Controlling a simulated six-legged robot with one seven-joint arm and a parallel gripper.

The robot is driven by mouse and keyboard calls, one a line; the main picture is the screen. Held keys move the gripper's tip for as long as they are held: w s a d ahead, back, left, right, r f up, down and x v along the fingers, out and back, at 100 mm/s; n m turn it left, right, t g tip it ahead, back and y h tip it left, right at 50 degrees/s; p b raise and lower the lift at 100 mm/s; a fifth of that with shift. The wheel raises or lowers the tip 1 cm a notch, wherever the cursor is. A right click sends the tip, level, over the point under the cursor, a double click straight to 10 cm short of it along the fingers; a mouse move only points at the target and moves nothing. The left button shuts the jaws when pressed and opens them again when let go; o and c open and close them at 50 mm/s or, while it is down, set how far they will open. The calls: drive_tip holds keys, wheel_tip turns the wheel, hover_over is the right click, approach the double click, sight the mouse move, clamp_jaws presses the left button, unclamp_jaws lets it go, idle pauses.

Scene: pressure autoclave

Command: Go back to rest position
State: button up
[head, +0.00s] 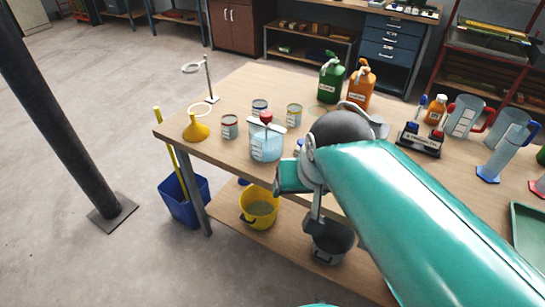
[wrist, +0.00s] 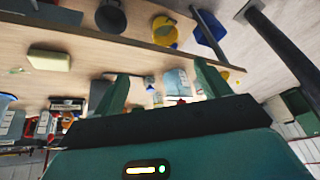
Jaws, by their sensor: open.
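My teal arm reaches from the lower right over the workbench (head: 240,88) in the head view, and its wrist end hides part of the bench's front edge. In the wrist view my gripper (wrist: 162,72) shows two teal fingers spread wide apart, with nothing held between them. The wrist picture is turned over, with the bench's lower shelf near the top. A glass beaker (head: 266,146) of pale blue liquid stands on the bench just left of my wrist in the head view. It also shows beyond the fingers in the wrist view (wrist: 178,80).
Several small cans, a yellow funnel (head: 196,130), a ring stand (head: 209,80), and green (head: 330,82) and orange (head: 361,85) bottles crowd the bench. Yellow (head: 259,208) and grey buckets sit on the lower shelf. A black post (head: 62,120) stands at left; open floor lies around it.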

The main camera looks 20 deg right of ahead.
drive_tip(key=a+n, duration=0.1)
drive_tip(key=s+a+n, duration=0.1)
drive_tip(key=shift+s+a+n+t, duration=0.2)
drive_tip(key=shift+n+t, duration=0.1)
drive_tip(key=c, duration=0.8)
drive_tip(key=shift+d, duration=0.15)
drive_tip(key=shift+c, duration=0.2)
